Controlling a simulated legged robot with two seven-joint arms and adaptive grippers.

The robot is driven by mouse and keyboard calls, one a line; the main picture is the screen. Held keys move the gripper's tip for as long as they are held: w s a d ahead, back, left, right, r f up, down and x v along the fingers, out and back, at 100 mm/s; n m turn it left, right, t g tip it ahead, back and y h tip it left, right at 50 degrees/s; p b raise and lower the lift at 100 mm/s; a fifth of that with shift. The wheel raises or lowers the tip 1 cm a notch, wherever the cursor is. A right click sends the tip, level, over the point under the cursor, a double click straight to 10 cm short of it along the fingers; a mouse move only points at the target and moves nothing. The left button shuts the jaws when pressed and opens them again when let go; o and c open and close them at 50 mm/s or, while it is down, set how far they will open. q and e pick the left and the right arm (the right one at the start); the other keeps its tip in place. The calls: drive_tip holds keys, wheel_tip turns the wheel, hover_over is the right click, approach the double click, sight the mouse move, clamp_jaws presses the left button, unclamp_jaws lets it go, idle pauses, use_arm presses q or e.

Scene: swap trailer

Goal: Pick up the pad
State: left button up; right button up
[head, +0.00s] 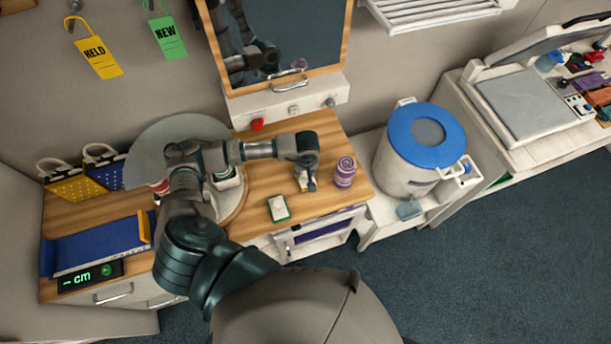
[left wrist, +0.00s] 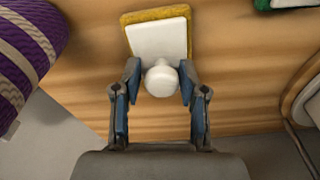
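A white pad with a yellow edge and a round white knob (left wrist: 161,78) lies on the wooden top below my left gripper (left wrist: 160,82). The two blue-lined fingers are open, one on each side of the knob; I cannot tell if they touch it. In the head view this left gripper (head: 305,180) points down at the bench and hides most of that pad. A second white pad with a green edge (head: 278,208) lies nearer the front edge, and its corner shows in the left wrist view (left wrist: 283,4). My right gripper is not in view.
A purple striped roll (head: 345,172) stands close to the right of the left gripper. A round disc (head: 170,140) stands behind my arm. A blue tray (head: 95,243) and a cm display (head: 90,276) are at left. A blue-lidded drum (head: 425,140) stands right of the bench.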

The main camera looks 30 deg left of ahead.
use_arm(q)
drive_tip(key=shift+a, duration=0.1)
clamp_jaws()
drive_tip(key=shift+a, duration=0.15)
wheel_tip(320, 180, up, 10)
drive_tip(key=p, duration=0.5)
unclamp_jaws()
drive_tip(key=c, duration=0.5)
drive_tip(key=shift+s+f, duration=0.1)
